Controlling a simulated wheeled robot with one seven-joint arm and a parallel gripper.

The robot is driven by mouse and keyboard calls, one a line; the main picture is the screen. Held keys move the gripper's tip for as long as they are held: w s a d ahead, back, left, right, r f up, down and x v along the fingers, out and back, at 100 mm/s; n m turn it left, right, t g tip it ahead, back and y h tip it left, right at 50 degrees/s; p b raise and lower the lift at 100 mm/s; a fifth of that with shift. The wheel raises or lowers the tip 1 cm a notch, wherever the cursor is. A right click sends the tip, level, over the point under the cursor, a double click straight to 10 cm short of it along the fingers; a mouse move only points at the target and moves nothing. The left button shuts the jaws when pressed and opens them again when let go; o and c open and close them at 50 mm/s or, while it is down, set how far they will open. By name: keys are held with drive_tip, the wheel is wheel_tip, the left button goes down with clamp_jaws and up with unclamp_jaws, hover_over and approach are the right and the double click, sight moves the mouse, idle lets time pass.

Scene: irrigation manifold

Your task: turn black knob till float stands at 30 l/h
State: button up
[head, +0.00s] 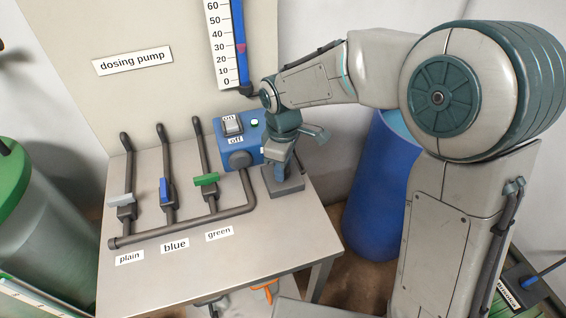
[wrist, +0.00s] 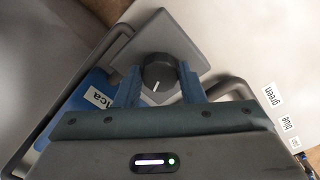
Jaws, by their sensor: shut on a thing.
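The black knob (wrist: 159,72) sits on a grey square block between my fingers in the wrist view. Its white pointer line points toward the picture's bottom, slightly left. My gripper (wrist: 158,82) is shut on the knob, one finger on each side. In the head view my gripper (head: 281,168) points down over the grey block (head: 286,188), and the knob is hidden there. The flow meter's blue tube (head: 238,20) stands beside a white scale marked 0 to 60. The reddish float (head: 240,48) appears a little below the 30 mark, between 20 and 30.
A blue dosing pump box (head: 226,150) with an on/off switch (head: 232,124) stands left of my gripper. Three valve levers with grey, blue and green handles (head: 206,180) rise from a pipe on the table (head: 200,262). A blue barrel (head: 374,205) stands at right.

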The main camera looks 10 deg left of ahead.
idle(0.3)
drive_tip(key=o, duration=1)
wheel_tip(320, 180, up, 14)
drive_tip(key=shift+s+d, duration=0.1)
drive_tip(key=shift+d, duration=0.05)
drive_tip(key=s+d+f+m+t, duration=0.1)
drive_tip(key=s+d+m, duration=0.3)
drive_tip(key=d, duration=0.4)
drive_tip(key=s+d+f+m+t, duration=0.1)
drive_tip(key=s+d+f+m, duration=0.2)
drive_tip(key=s+d+m, duration=0.2)
drive_tip(key=s+d+f+m, duration=0.1)
drive_tip(key=s+d+m, duration=0.3)
drive_tip(key=d, duration=0.9)
drive_tip(key=m, duration=0.3)
drive_tip(key=shift+s+d+f+m+t, duration=0.15)
drive_tip(key=shift+s+f+m+t, duration=0.05)
drive_tip(key=shift+f+m+t, duration=0.2)
